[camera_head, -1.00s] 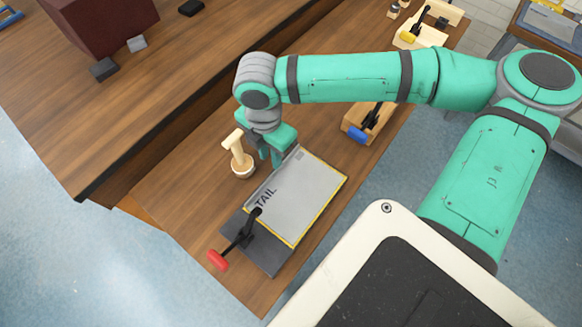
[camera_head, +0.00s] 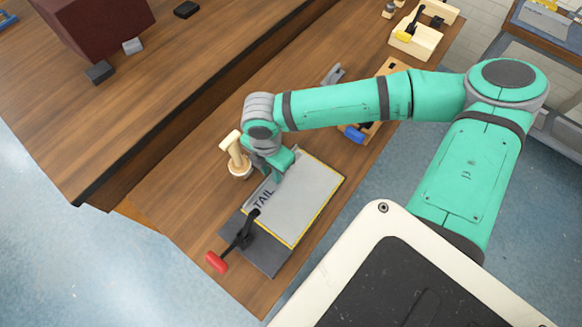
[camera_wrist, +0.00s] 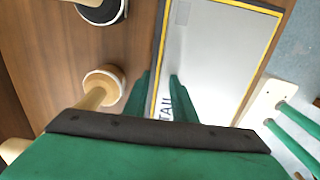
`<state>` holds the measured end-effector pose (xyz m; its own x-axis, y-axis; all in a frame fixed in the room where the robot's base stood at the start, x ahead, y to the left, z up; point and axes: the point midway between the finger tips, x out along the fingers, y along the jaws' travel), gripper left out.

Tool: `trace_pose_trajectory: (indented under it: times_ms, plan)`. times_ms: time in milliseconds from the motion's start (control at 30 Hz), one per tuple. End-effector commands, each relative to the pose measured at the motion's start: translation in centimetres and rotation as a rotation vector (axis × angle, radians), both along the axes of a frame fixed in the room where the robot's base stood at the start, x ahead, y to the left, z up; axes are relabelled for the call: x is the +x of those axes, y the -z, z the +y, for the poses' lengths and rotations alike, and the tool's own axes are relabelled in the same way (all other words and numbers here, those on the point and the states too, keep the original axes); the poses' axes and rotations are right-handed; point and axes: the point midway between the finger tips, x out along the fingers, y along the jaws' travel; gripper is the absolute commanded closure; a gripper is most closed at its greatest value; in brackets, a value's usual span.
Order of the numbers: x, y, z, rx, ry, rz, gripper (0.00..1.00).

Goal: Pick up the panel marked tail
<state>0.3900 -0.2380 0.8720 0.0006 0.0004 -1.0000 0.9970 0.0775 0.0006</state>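The panel marked TAIL (camera_head: 310,190) is a flat light grey sheet with a yellow border, lying on the wooden bench. Its near-left part rests on a dark grey base (camera_head: 268,255), where a black lever (camera_head: 243,235) with a red handle reaches onto it by the lettering. My gripper (camera_head: 275,174) is low at the panel's left edge. In the wrist view the panel (camera_wrist: 215,60) shows its lettering close to the fingers. My gripper (camera_wrist: 160,95) is open there, one finger on each side of the panel's edge. I cannot tell whether the fingers touch it.
A wooden knobbed piece with a round base (camera_head: 240,165) stands just left of my gripper. A wooden fixture with a blue-handled lever (camera_head: 354,134) and another with a yellow handle (camera_head: 415,40) stand farther along the bench (camera_head: 170,205). A dark red block (camera_head: 95,25) sits on the higher table.

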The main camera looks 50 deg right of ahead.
Motion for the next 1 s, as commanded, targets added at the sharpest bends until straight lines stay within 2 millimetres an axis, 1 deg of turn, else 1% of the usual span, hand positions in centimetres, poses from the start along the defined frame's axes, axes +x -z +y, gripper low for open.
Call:
trace_pose_trajectory:
  times_ms: [67, 100, 167, 1000]
  plan:
    - [0.00, -0.02, 0.00, 0.000, 0.000, 0.000, 0.76]
    - [0.00, -0.02, 0.00, 0.000, 0.000, 0.000, 0.85]
    - [0.00, -0.03, 0.00, 0.000, 0.000, 0.000, 1.00]
    - [0.05, -0.07, 0.03, 0.000, -0.002, -0.001, 1.00]
